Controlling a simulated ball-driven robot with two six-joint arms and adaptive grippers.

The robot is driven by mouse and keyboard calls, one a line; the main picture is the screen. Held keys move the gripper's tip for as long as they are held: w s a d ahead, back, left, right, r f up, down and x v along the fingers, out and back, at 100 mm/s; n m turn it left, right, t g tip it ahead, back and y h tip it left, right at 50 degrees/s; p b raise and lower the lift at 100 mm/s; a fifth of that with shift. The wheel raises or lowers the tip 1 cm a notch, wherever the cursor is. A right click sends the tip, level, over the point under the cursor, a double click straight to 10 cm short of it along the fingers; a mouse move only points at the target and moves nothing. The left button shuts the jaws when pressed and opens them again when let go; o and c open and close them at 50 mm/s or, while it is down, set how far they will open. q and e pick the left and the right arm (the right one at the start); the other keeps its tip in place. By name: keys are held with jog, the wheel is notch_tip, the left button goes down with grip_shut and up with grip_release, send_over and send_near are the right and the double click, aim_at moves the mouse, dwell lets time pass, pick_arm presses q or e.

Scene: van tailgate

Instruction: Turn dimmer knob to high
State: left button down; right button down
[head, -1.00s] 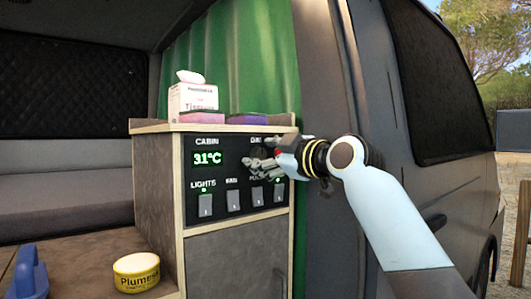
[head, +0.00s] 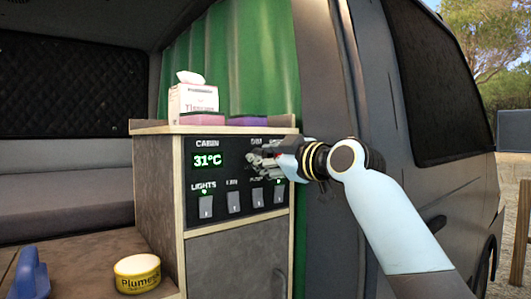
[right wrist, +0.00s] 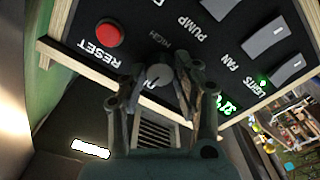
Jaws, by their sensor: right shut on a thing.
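The control panel (head: 214,176) on the cabinet front carries the dimmer, a cabin display reading 31°C and a row of switches. The dimmer knob (right wrist: 158,76) is a small grey round knob, seen in the right wrist view near the printed words HIGH and DIM or similar, partly hidden there. My right gripper (head: 262,160) is at the upper right of the panel and hides the knob in the head view. In the right wrist view its fingers (right wrist: 160,70) stand on both sides of the knob, shut on it. My left gripper is not in view.
A red RESET button (right wrist: 109,33) sits near the knob. Grey rocker switches (head: 205,207) line the lower panel. A tissue box (head: 193,100) stands on the cabinet top. A yellow tin (head: 137,274) and a blue object (head: 28,270) are on the surface at lower left.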

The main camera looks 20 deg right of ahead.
jog(key=m+p, duration=0.4)
jog(key=m, duration=0.2)
jog(key=shift+r, duration=0.2)
jog(key=m+p, duration=0.3)
jog(key=m, duration=0.2)
jog(key=shift+p, duration=0.4)
jog(key=m+p, duration=0.3)
jog(key=m, duration=0.3)
jog(key=shift+p, duration=0.3)
jog(key=m+p, duration=0.3)
jog(key=m, duration=0.1)
jog(key=shift+m, duration=0.4)
jog(key=c, duration=1)
grip_release()
jog(key=shift+f, duration=0.15)
